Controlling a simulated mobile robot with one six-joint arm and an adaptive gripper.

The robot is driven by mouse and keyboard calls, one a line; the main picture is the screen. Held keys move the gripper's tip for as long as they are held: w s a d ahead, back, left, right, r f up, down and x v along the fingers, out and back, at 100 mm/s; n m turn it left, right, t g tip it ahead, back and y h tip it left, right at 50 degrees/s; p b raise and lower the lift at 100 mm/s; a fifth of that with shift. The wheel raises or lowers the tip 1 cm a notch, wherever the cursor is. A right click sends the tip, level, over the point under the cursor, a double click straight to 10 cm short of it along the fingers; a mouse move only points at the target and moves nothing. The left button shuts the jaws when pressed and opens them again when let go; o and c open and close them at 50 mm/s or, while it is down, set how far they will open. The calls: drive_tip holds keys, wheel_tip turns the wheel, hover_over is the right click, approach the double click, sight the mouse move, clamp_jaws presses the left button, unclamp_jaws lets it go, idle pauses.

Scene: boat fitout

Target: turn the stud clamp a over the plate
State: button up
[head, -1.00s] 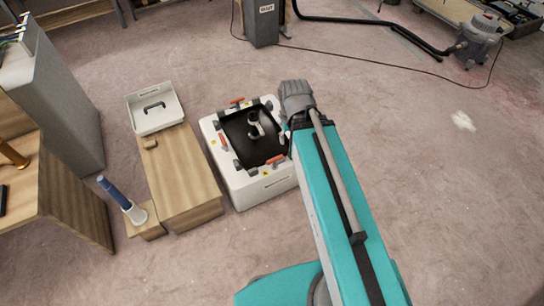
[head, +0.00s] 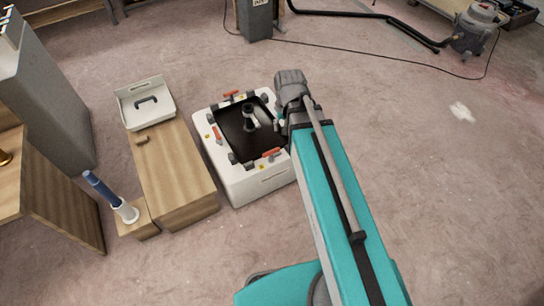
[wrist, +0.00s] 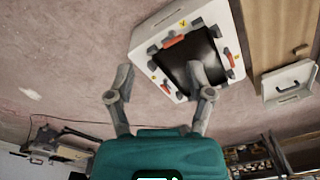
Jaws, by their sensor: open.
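A white box (head: 262,186) stands on the floor left of my arm, with a black plate (head: 234,134) set in its top. Clamps with orange handles sit around the plate: one at the far edge (head: 232,96), one on the left (head: 217,132), one at the near edge (head: 271,153). No label tells which is stud clamp a. In the wrist view my gripper (wrist: 160,70) is open and empty, its fingers spread before the box (wrist: 152,34), the right one overlapping the plate (wrist: 185,68). A pale upright piece over the plate in the head view may be a finger; I cannot tell.
A blue-handled tool (head: 103,188) stands on a small wooden block (head: 139,229). A grey bin (head: 254,20) and cables lie farther back.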

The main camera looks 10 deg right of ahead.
sight(272, 151)
drive_tip(key=w+f+m+b, duration=0.4)
drive_tip(key=w+f+b, duration=0.3)
drive_tip(key=f+b, duration=0.3)
drive_tip(key=w+f+m+t+b, duration=0.1)
drive_tip(key=w+f+m+b, duration=0.3)
drive_tip(key=w+f+b, duration=0.3)
drive_tip(key=w+f+m+b, duration=0.3)
drive_tip(key=w+f+b, duration=0.4)
drive_tip(key=f+b, duration=0.7)
drive_tip(key=shift+w+d+f+m+t, duration=0.35)
drive_tip(key=shift+d+f+m, duration=0.1)
drive_tip(key=shift+f, duration=0.15)
drive_tip(key=shift+f, duration=0.1)
drive_tip(key=f+b, duration=0.4)
drive_tip(key=w+f+b, duration=0.1)
drive_tip(key=f+b, duration=0.4)
drive_tip(key=w+f+b, duration=0.1)
drive_tip(key=f+b, duration=0.3)
drive_tip(key=shift+w+a+f, duration=0.15)
drive_tip(key=shift+w+a, duration=0.1)
drive_tip(key=shift+a, duration=0.15)
drive_tip(key=shift+b, duration=0.3)
